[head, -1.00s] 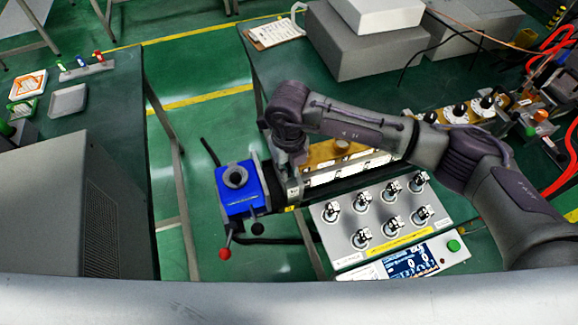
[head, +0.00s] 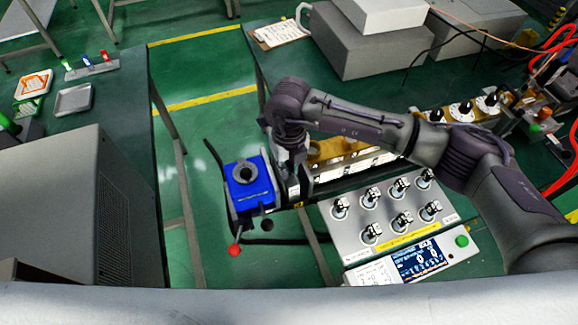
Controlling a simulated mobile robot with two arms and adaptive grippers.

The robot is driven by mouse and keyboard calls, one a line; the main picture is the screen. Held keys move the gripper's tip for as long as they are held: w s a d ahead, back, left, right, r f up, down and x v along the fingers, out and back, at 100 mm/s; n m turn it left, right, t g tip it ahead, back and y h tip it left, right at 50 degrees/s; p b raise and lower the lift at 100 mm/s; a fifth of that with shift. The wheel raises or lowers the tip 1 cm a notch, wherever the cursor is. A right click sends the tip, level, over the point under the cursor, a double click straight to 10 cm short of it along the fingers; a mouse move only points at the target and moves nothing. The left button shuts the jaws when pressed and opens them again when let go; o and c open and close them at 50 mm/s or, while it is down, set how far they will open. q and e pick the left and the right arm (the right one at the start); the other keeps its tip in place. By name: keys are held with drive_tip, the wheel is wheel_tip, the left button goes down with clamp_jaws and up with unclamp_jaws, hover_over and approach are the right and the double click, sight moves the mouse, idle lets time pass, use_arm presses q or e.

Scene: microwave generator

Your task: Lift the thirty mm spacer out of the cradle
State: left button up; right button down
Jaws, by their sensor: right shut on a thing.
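My right gripper (head: 294,188) points down at the left end of a long brown rack (head: 340,150) with white-labelled slots, which looks like the cradle. It is beside a blue block (head: 250,187) with a grey ring on top. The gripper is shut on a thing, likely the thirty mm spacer. Its fingertips and the held piece are hidden or too small to make out. I cannot tell whether the piece is still seated or raised. My left gripper is not in view.
A grey panel (head: 352,240) with several black-and-white knobs and a screen unit (head: 420,259) stand in front of the rack. A red-balled lever (head: 234,250) sticks out below the blue block. Grey boxes (head: 385,45) stand at the back. Open floor separates the benches at left.

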drive_tip(key=c, duration=1.1)
unclamp_jaws()
drive_tip(key=shift+w+d, duration=0.1)
drive_tip(key=shift+d, duration=0.05)
wheel_tip(320, 180, up, 12)
drive_tip(key=shift+r, duration=0.1)
